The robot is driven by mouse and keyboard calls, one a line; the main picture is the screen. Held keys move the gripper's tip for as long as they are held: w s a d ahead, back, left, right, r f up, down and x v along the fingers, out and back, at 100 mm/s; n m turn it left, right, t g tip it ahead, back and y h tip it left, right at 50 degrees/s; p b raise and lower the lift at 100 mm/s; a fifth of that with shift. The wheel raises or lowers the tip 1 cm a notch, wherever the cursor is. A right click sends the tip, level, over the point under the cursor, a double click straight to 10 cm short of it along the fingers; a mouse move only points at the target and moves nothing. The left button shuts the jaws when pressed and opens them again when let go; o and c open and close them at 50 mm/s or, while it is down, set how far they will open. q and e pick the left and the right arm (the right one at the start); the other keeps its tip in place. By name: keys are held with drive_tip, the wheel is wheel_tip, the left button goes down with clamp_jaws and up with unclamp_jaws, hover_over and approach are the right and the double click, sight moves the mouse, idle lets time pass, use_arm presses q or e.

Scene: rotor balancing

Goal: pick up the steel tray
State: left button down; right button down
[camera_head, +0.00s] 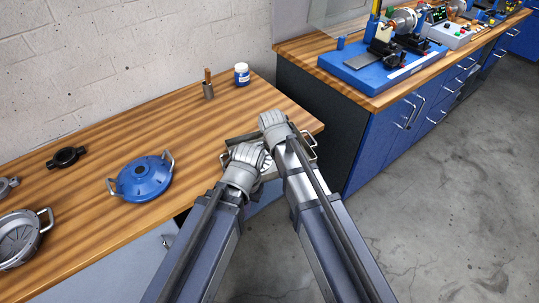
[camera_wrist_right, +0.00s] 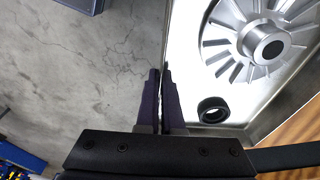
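The steel tray shows in the head view by its right handle (camera_head: 313,147), near the right end of the wooden table, mostly hidden under my arms. In the right wrist view its pale floor and wall (camera_wrist_right: 190,60) fill the right half. A finned metal rotor (camera_wrist_right: 262,40) and a small black ring (camera_wrist_right: 213,109) lie in it. My right gripper (camera_wrist_right: 160,85) has its fingers close together at the tray's outer side and looks shut on it; the exact contact is hidden. My left gripper (camera_head: 248,160) is over the tray's left part, its fingertips hidden.
A blue round housing (camera_head: 142,180) with handles sits left on the wooden table (camera_head: 90,215). A blue-based machine (camera_head: 380,67) is on the bench at right. Open floor lies at front right.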

drive_tip(key=shift+r, duration=0.15)
idle(0.3)
wheel_tip(320, 180, up, 10)
drive_tip(key=p, duration=1)
drive_tip(key=shift+f, duration=0.2)
